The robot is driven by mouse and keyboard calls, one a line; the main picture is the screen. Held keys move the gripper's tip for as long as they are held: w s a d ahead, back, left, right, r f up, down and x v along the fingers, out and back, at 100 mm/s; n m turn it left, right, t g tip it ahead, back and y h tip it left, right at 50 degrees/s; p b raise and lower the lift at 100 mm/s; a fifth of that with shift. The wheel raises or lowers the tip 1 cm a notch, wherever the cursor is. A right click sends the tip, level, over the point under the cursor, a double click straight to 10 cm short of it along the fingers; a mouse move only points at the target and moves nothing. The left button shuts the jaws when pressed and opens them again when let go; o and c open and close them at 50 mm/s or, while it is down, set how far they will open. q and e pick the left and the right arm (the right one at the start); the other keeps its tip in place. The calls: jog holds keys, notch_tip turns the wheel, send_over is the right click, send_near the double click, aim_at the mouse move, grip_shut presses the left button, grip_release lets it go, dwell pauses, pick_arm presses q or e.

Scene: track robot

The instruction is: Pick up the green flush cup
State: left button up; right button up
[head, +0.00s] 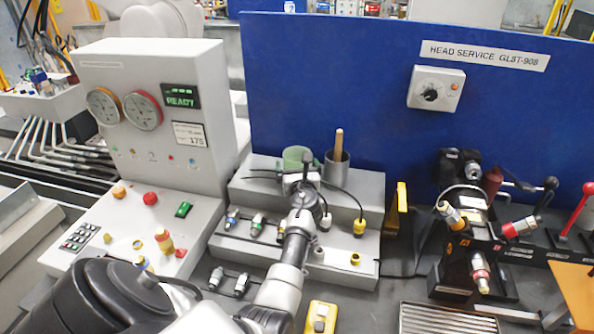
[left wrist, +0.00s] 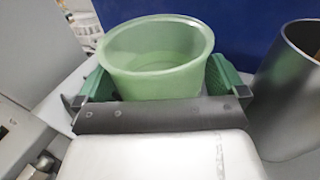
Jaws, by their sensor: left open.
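The green flush cup (head: 297,156) stands upright on the top step of the grey stepped stand (head: 360,188), partly hidden behind my left gripper (head: 300,176) in the head view. In the left wrist view the cup (left wrist: 155,62) looks hollow and empty, with a wide round rim. My left gripper (left wrist: 157,82) is open, with one green-padded finger on each side of the cup. The cup sits between the fingers; whether the pads touch it I cannot tell. My right gripper is not in view.
A grey metal cup (head: 337,168) holding a wooden stick stands just right of the green cup; it is close in the left wrist view (left wrist: 290,90). Connectors sit on the lower steps. A control box (head: 150,110) stands left, a blue panel (head: 330,60) behind.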

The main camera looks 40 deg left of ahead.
pick_arm(q)
jog(key=shift+r, duration=0.1)
jog(key=shift+c, duration=0.3)
jog(key=c, duration=0.9)
